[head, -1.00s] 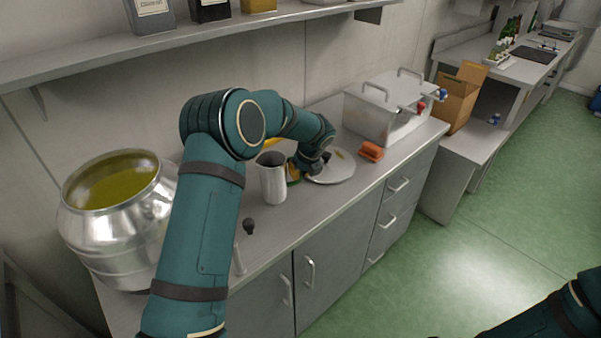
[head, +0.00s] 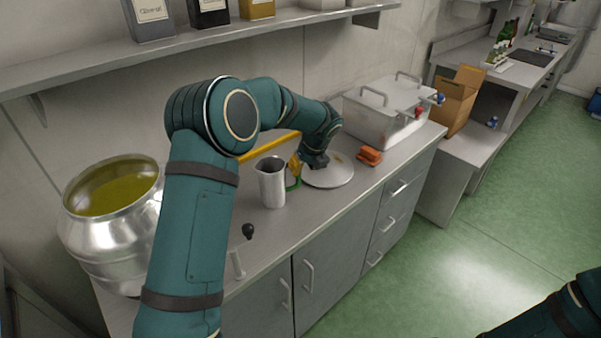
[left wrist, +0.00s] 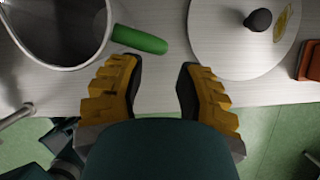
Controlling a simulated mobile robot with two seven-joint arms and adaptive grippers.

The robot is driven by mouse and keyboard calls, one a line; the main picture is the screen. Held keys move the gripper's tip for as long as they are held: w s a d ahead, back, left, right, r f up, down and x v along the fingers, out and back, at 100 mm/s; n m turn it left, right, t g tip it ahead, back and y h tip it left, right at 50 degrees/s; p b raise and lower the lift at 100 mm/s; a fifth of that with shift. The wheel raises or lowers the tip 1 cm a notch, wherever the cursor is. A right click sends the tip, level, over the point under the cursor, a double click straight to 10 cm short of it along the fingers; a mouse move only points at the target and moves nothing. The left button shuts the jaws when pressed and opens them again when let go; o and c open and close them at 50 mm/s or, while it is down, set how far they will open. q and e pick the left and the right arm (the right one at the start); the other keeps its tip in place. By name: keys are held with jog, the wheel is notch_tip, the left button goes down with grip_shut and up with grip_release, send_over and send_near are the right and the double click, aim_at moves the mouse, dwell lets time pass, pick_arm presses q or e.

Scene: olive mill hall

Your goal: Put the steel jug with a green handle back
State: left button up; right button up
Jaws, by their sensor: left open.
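The steel jug (head: 271,184) stands upright on the steel counter, and its green handle (head: 294,182) faces right toward my gripper. In the left wrist view the jug (left wrist: 62,30) is at the upper left, with its green handle (left wrist: 140,40) pointing right, just beyond the open fingers. My left gripper (left wrist: 160,88) has yellow-and-black fingers spread apart with nothing between them. In the head view the left gripper (head: 295,166) is beside the handle, partly hidden by my wrist. My right gripper is out of view; only part of that arm shows at the lower right.
A round lid with a black knob (head: 328,174) lies right of the jug, with an orange sponge (head: 369,156) beyond it. A steel vat of oil (head: 110,220) stands left. A steel box with taps (head: 388,115) is at the back. A black knob-like item (head: 248,231) lies near the counter's front.

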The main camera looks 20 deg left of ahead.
pick_arm(q)
jog(key=v, duration=0.6)
jog(key=s+d+f+n+h, duration=0.1)
jog(key=d+f, duration=0.1)
jog(key=f, duration=0.1)
jog(key=s+d+f+n+h, duration=0.1)
jog(key=s+d+f, duration=0.1)
jog(key=f, duration=0.2)
jog(key=s+d+f+n+h, duration=0.1)
jog(key=s+d+f+n, duration=0.1)
jog(key=d+f, duration=0.1)
jog(key=shift+f+g+p, duration=0.3)
jog(key=shift+f, duration=0.45)
jog(key=s+d+f+n+h, duration=0.1)
jog(key=s+d+f+n, duration=0.2)
jog(key=s+f+n, duration=0.2)
jog(key=s+d+f+n+h, duration=0.2)
jog(key=s+d+f+n, duration=0.2)
jog(key=s+n, duration=0.6)
jog(key=s+d+f+n+h, duration=0.1)
jog(key=s+d+f+n, duration=0.2)
jog(key=s, duration=0.7)
notch_tip(320, 180, down, 3)
jog(key=n, duration=0.4)
jog(key=shift+d+r+n+h, duration=0.2)
jog(key=shift+d+n+h, duration=0.1)
jog(key=shift+d, duration=0.05)
